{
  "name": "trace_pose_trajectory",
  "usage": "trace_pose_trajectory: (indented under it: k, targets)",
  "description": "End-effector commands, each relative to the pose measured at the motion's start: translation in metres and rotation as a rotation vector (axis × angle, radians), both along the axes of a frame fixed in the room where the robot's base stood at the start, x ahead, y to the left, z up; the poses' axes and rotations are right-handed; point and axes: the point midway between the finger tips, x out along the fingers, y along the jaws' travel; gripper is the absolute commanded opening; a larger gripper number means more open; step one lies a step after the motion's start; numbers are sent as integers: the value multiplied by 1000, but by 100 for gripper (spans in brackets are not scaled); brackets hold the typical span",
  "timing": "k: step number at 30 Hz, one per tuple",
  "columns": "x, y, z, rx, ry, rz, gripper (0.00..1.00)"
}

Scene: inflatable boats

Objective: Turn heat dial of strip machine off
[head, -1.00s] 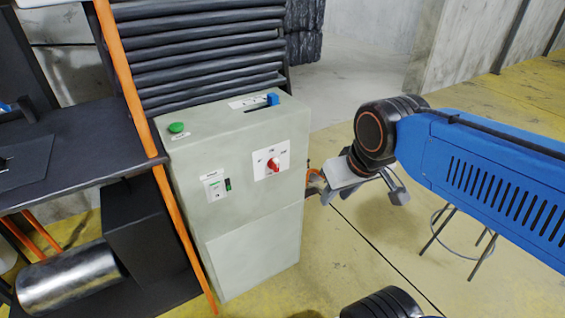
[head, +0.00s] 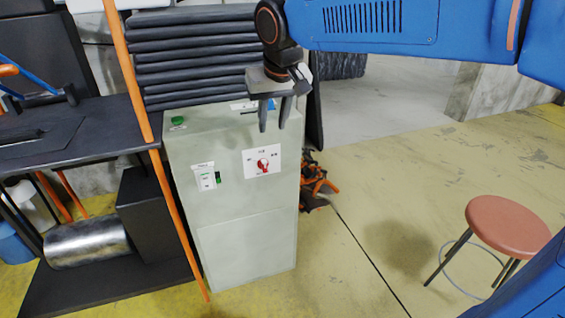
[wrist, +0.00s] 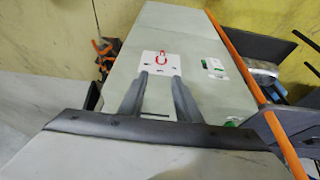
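The strip machine (head: 240,240) is a pale grey-green cabinet standing on the floor. Its heat dial (head: 263,165) is a red knob on a white plate with small marks around it, on the front face; the marks are too small to read. The dial also shows in the wrist view (wrist: 160,48), upside down. My gripper (head: 272,128) is open and empty, with its fingers pointing down by the cabinet's top front edge, above the dial. In the wrist view its fingers (wrist: 158,75) are apart and the dial is beyond their tips, not touched.
A small switch panel (head: 204,177) is left of the dial. An orange post (head: 172,215) and a black bench (head: 75,130) stand left. A red stool (head: 508,226) stands on open floor at right.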

Motion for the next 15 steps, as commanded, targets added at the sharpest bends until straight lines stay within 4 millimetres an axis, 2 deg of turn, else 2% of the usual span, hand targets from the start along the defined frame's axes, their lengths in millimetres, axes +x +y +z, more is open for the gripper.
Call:
trace_pose_trajectory:
  k: [3, 8, 15]
  targets:
    - [4, 12, 0, 0, 0, 8, 30]
    - [9, 14, -9, -1, 2, 7, 30]
    - [23, 18, -46, -2, 3, 7, 30]
